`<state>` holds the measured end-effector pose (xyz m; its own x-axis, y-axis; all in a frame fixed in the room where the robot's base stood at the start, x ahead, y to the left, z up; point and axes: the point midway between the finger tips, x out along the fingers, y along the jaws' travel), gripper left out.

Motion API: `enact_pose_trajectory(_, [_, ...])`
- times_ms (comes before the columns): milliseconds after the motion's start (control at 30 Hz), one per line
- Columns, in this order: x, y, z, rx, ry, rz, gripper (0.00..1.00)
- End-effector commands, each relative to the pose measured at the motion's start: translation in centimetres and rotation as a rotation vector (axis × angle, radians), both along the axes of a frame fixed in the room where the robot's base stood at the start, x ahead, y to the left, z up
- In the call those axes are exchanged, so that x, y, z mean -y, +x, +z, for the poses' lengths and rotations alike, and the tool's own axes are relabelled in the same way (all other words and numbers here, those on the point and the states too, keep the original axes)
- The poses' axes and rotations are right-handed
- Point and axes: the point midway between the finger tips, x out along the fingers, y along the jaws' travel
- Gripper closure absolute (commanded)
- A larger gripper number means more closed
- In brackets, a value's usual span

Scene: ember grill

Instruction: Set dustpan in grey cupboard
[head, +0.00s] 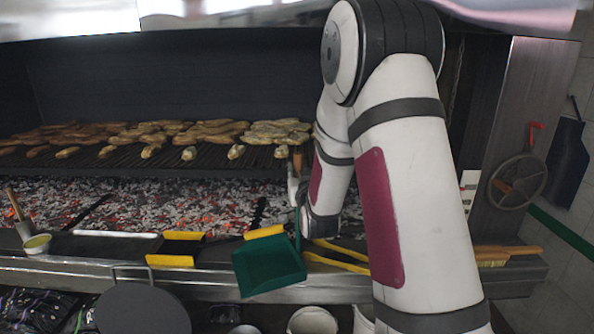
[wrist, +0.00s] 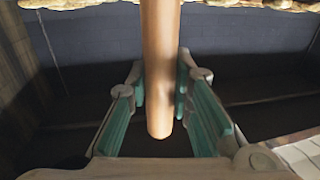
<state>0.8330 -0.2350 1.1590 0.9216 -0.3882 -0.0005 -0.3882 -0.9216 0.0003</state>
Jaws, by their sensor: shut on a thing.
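The dustpan (head: 270,265) has a green pan that hangs over the front ledge of the grill in the head view. Its thin stem rises toward my gripper (head: 297,185), which is partly hidden by my arm. In the wrist view my gripper (wrist: 162,115) has its teal pads on either side of a brown wooden handle (wrist: 160,65) with a rounded end. It is shut on this handle, which I take to be the dustpan's. I cannot pick out a grey cupboard in either view.
Glowing coals (head: 150,205) lie behind the ledge, with food on a grate (head: 150,160) above. Yellow-handled tools (head: 335,258), a brush (head: 500,253) and a small bowl (head: 38,243) are on the ledge. A round dark pan (head: 140,310) is below. A round grate (head: 517,182) hangs at right.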

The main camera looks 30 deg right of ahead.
Motion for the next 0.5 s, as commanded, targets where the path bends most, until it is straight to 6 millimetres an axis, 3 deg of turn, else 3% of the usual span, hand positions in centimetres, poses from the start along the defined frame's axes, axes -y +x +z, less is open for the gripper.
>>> enact_pose_trajectory(500, [-3.5,-8.4,0.2,0.003,0.000,0.000,1.00])
